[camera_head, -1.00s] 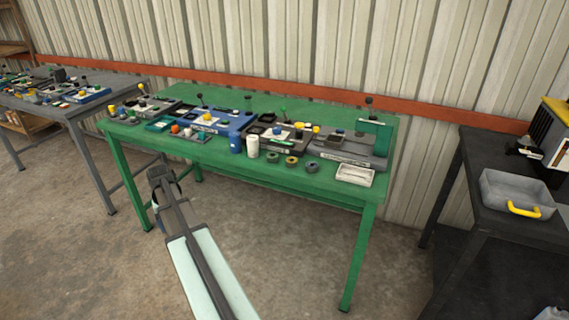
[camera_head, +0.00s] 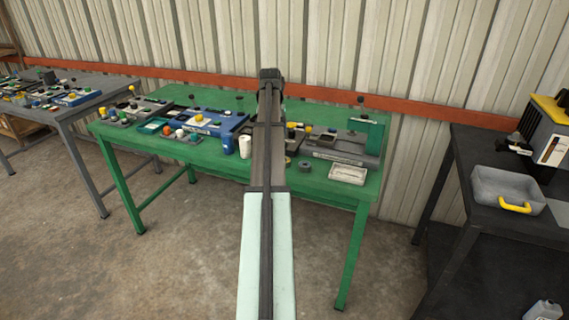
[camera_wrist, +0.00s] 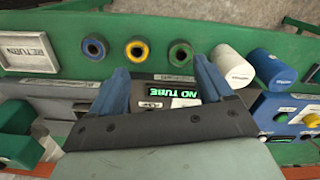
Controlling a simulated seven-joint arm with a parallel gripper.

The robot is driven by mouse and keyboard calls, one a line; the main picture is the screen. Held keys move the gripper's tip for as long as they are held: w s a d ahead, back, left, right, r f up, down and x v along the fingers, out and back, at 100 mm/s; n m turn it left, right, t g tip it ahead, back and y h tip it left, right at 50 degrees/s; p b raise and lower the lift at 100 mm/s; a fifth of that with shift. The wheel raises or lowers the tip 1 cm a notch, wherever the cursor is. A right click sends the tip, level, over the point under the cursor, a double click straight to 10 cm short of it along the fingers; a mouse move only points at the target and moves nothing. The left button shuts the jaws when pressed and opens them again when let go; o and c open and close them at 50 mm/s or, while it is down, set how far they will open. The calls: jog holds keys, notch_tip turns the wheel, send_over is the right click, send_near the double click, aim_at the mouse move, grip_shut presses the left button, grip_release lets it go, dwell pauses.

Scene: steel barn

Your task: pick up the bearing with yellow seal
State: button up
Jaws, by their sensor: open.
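In the wrist view, several ring-shaped bearings lie in a row on the green table.
A white tray marked RETURN (camera_wrist: 27,52) lies left of the bearings. A white cylinder (camera_wrist: 232,65) and a blue cylinder (camera_wrist: 271,69) stand to the right. A dark device with a lit "NO TUBE" display (camera_wrist: 180,89) shows between my fingers. The table's front edge (camera_wrist: 200,18) is close to the bearings.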

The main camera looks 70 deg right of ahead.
jog(key=s+d+r, duration=0.3)
jog(key=s, duration=0.1)
jog(key=shift+m, duration=0.4)
notch_tip(320, 180, down, 14)
jog(key=shift+a+f, duration=0.1)
jog(key=shift+a, duration=0.05)
jog(key=shift+c, duration=0.5)
jog(key=c, duration=1.1)
